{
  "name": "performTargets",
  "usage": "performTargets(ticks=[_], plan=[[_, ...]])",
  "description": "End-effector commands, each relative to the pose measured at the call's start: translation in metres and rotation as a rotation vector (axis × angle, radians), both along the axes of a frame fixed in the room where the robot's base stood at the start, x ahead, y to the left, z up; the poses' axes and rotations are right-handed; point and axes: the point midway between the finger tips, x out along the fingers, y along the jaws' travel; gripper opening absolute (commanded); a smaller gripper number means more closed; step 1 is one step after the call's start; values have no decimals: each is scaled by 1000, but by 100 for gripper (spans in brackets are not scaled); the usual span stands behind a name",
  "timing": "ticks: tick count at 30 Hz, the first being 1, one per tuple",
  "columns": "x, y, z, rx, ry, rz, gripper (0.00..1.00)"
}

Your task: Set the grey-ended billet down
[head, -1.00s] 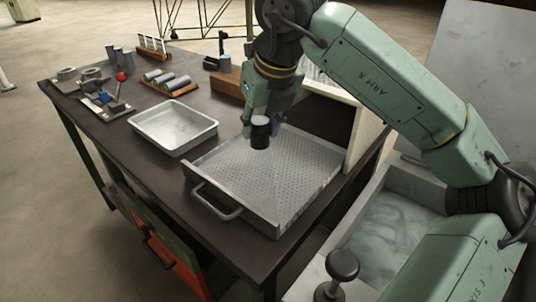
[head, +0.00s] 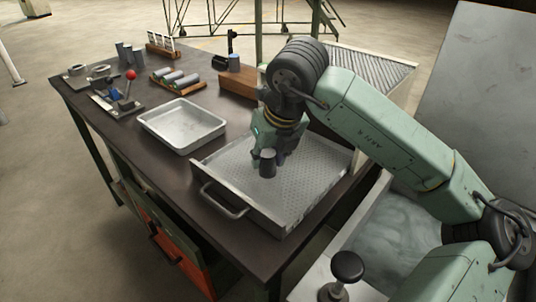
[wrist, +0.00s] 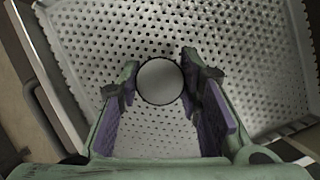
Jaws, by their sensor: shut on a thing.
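The billet (head: 268,164) is a short dark cylinder, held upright, with a plain grey end. In the wrist view its round grey end (wrist: 160,81) shows between the fingertips. My gripper (head: 268,153) is shut on it, over the perforated metal tray (head: 240,165) with a raised front wall and a handle. The tray's holes fill most of the wrist view (wrist: 90,50). The billet's lower end is close to the tray floor; I cannot tell whether it touches.
A shallow empty metal pan (head: 183,125) stands left of the perforated tray. Behind it, a wooden rack (head: 178,82) holds several cylinders. A red-knobbed lever fixture (head: 130,77) is at the far left. A basin (head: 385,245) with a black knob (head: 347,266) lies at right.

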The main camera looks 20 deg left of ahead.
Motion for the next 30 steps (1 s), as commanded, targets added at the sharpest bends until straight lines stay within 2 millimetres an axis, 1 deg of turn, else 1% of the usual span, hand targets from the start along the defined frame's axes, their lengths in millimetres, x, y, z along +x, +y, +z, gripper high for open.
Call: performTargets(ticks=[2, 9, 17, 22, 26, 30], plan=[[0, 0, -1, 0, 0, 0, 36], [0, 0, 0, 0, 0, 0, 52], [0, 0, 0, 0, 0, 0, 52], [0, -1, 6, -1, -2, -1, 52], [-5, -8, 25, -1, -4, -3, 52], [-13, -17, 54, -1, -6, -4, 52]])
